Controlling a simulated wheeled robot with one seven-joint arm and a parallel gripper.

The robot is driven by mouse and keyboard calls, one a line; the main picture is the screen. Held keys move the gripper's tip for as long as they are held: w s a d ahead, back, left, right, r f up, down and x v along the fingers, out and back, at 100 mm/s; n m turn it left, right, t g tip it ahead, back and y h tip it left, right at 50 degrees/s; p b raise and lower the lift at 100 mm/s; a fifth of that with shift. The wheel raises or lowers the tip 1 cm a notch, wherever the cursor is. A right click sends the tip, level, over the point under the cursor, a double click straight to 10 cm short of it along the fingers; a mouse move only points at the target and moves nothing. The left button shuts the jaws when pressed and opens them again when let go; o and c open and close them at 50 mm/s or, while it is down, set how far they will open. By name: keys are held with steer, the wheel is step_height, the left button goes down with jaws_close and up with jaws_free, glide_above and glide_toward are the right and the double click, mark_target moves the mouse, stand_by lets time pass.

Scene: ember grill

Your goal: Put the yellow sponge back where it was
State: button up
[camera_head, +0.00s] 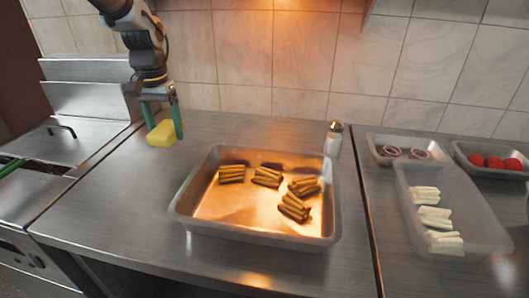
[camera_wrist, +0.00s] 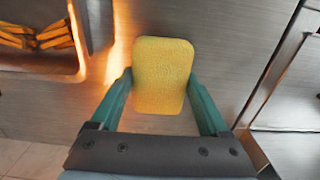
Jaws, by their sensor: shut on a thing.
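The yellow sponge (camera_head: 162,133) is between the green fingers of my gripper (camera_head: 163,121), at the upper left of the counter in the head view. In the wrist view the sponge (camera_wrist: 162,75) also sits between the two fingertips of my gripper (camera_wrist: 160,86), with a finger against each side. My gripper is shut on the sponge. The sponge appears to be above the steel counter (camera_head: 110,195); the exact gap is hard to tell.
A metal tray (camera_head: 255,239) with several brown striped bundles stands right of the sponge. A shaker (camera_head: 333,139) is behind its right corner. Trays with white pieces (camera_head: 470,205), onion rings (camera_head: 371,146) and red items (camera_head: 462,155) stand further right. The counter left of the metal tray is clear.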

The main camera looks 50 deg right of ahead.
steer(key=s+d+r+b, duration=0.1)
steer(key=s+d+b, duration=0.1)
steer(key=s+d, duration=0.8)
steer(key=s+d+r+b, duration=0.1)
steer(key=s+d+b, duration=0.35)
steer(key=d, duration=0.85)
steer(key=f+p, duration=0.1)
steer(key=f, duration=0.2)
steer(key=s+f+p, duration=0.1)
steer(key=f, duration=0.2)
steer(key=f+p, duration=0.1)
steer(key=f, duration=0.3)
steer(key=shift+s+d+p, duration=0.1)
steer(key=shift+s+p, duration=0.25)
steer(key=shift+s, duration=0.05)
steer(key=shift+f, duration=0.15)
steer(key=o, duration=1.3)
step_height(320, 180, up, 8)
steer(key=b, duration=0.1)
steer(key=shift+b, duration=0.35)
steer(key=shift+f, duration=0.1)
